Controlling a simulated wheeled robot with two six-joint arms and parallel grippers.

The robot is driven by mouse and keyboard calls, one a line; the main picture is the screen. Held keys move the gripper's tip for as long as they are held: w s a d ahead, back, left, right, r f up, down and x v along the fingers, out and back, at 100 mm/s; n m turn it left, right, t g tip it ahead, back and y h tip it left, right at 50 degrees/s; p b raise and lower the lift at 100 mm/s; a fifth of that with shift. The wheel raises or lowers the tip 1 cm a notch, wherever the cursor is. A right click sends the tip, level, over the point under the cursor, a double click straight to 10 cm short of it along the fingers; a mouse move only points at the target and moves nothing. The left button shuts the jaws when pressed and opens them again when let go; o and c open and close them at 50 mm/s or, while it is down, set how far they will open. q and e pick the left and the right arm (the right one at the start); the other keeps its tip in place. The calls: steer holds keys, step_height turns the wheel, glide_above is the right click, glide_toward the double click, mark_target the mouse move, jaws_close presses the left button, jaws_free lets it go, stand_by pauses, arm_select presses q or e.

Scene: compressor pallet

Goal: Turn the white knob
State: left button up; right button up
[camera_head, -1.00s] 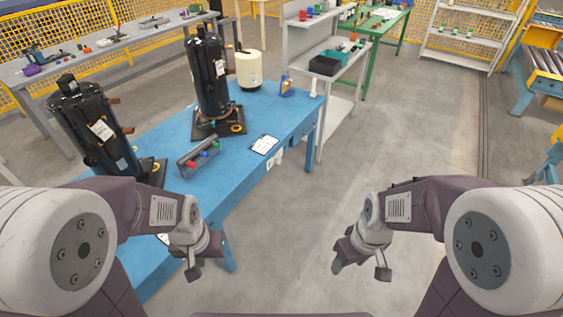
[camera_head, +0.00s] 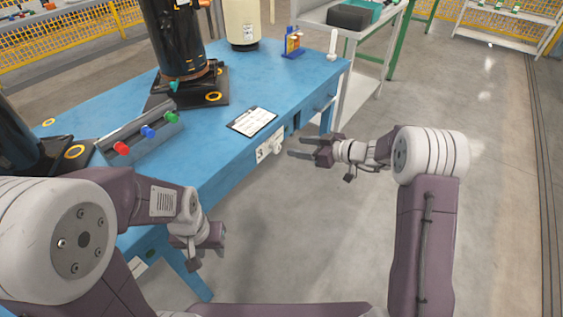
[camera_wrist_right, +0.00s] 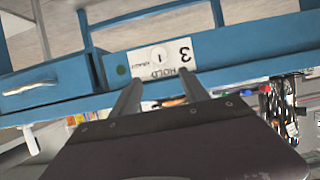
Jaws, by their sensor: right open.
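The white knob (camera_head: 277,147) sits on a white label plate (camera_head: 264,153) on the side of the blue table. My right gripper (camera_head: 298,147) is open, just right of the knob and apart from it, its fingers pointing toward the table side. In the right wrist view the plate (camera_wrist_right: 140,62) reads HOLD, READY and 3, and shows upside down beyond the two spread fingers (camera_wrist_right: 159,80). A small pale round shape there may be the knob. My left gripper (camera_head: 204,246) hangs low in front of the table; its finger gap is unclear.
A grey shelf (camera_head: 355,85) stands behind. Floor to the right is clear.

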mark_target(279, 148)
steer(key=x, duration=0.3)
steer(key=f+b+x, duration=0.1)
steer(key=x, duration=0.5)
steer(key=shift+s+d+f+b, duration=0.1)
steer(key=shift+s+f+b, duration=0.1)
steer(key=shift+s+b, duration=0.15)
arm_select(q)
steer(key=f, duration=0.2)
steer(key=shift+s+f, duration=0.3)
steer(key=shift+f, duration=0.1)
arm_select(e)
jaws_close()
